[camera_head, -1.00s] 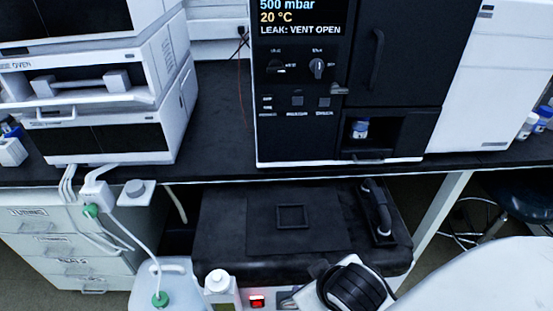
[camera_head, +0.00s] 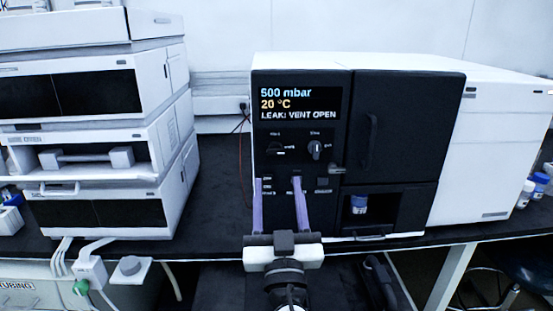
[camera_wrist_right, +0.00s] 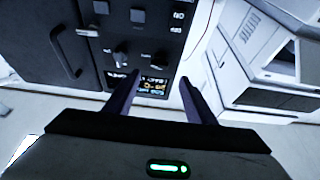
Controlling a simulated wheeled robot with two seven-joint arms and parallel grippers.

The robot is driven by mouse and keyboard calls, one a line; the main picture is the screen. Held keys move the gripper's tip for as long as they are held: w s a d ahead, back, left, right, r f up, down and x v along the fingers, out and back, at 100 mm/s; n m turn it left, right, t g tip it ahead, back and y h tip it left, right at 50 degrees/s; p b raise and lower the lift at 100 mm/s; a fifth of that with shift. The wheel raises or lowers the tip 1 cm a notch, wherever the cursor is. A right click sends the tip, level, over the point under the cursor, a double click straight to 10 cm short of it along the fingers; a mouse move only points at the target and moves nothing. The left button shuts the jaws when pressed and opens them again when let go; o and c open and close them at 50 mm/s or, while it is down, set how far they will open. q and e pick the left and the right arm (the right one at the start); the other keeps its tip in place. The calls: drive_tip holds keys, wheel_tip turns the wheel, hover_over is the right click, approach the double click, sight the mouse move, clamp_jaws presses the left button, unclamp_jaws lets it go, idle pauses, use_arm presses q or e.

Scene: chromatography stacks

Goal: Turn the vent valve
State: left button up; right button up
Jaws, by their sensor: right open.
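The vent valve appears to be the left knob (camera_head: 277,149) on the black front of the oven unit (camera_head: 300,205); its small label is blurred. A second knob (camera_head: 315,150) with a pale upright pointer is to its right. The display (camera_head: 300,104) above reads 500 mbar, 20 °C, LEAK: VENT OPEN. My right gripper (camera_head: 278,183) is open and empty, its purple fingers pointing at the panel just below the left knob. In the right wrist view the panel is upside down; the left knob (camera_wrist_right: 160,59) lies beyond the open fingers (camera_wrist_right: 159,80). My left gripper is out of view.
A stack of white instruments (camera_head: 160,140) stands at the left. A black door with a handle (camera_head: 370,140) is right of the knobs, above a recess holding a blue-capped vial (camera_head: 359,204). Black bench (camera_head: 215,190) shows between the stack and the unit.

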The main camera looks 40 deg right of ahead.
sight(276, 155)
drive_tip(key=p+x, duration=0.2)
drive_tip(key=x, duration=0.6)
drive_tip(key=shift+w+d+p, duration=0.15)
drive_tip(key=shift+p, duration=0.25)
drive_tip(key=c, duration=1)
